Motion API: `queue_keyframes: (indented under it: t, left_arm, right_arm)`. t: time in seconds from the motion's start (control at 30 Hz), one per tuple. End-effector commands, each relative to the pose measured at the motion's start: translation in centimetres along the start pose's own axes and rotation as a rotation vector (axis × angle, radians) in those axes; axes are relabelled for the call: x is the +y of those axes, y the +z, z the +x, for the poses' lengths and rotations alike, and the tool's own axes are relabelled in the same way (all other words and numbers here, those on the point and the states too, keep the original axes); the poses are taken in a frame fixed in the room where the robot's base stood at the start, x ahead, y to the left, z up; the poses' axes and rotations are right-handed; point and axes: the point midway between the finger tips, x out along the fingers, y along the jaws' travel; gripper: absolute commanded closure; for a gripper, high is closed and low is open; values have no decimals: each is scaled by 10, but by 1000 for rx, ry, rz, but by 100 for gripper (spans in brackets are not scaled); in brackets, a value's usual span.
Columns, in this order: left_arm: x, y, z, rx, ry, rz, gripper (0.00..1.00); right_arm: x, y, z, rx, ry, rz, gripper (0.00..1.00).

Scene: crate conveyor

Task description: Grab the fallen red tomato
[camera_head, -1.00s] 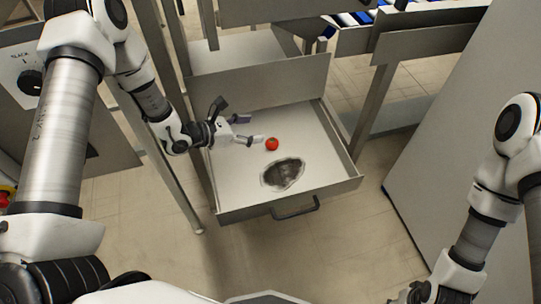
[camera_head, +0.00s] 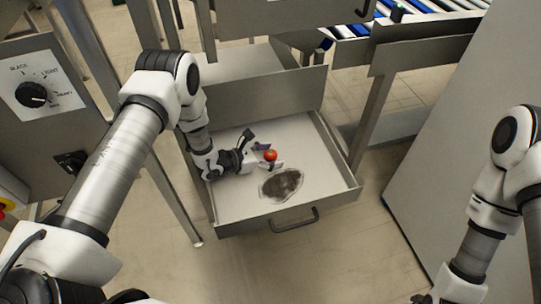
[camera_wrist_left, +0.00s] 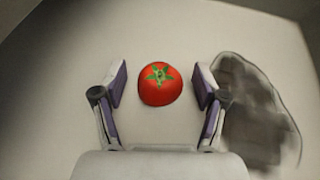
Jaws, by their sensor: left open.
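The red tomato (camera_head: 270,155) lies in the open drawer (camera_head: 337,190), left of centre and behind a dark patch. In the left wrist view the tomato (camera_wrist_left: 160,84) has its green stem star facing the camera. My left gripper (camera_head: 268,156) reaches into the drawer from the left. In the left wrist view my left gripper (camera_wrist_left: 160,88) is open, with one finger on each side of the tomato and a gap on both sides. My right gripper is out of view; only part of my right arm shows.
A dark grey patch (camera_head: 283,184) marks the drawer floor near the front. The drawer has raised metal walls and a front handle (camera_head: 296,221). A control panel with a dial (camera_head: 32,94) stands at left. A conveyor (camera_head: 410,22) is at the back right.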

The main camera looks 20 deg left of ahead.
Motion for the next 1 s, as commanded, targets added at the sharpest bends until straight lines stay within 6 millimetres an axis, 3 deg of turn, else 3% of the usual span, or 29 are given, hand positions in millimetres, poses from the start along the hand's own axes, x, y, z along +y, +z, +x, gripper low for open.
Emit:
queue_keyframes:
  t: [0.07, 0.23, 0.63, 1.0]
  left_arm:
    - [0, 0, 0, 0, 0, 0, 28]
    - [0, 0, 0, 0, 0, 0, 85]
    - [0, 6, -3, 0, 0, 0, 87]
    - [0, 81, -34, -2, 2, 1, 87]
  right_arm:
    - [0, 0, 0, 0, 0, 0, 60]
    - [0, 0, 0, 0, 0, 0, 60]
    - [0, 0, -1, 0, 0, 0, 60]
    - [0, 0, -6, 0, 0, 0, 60]
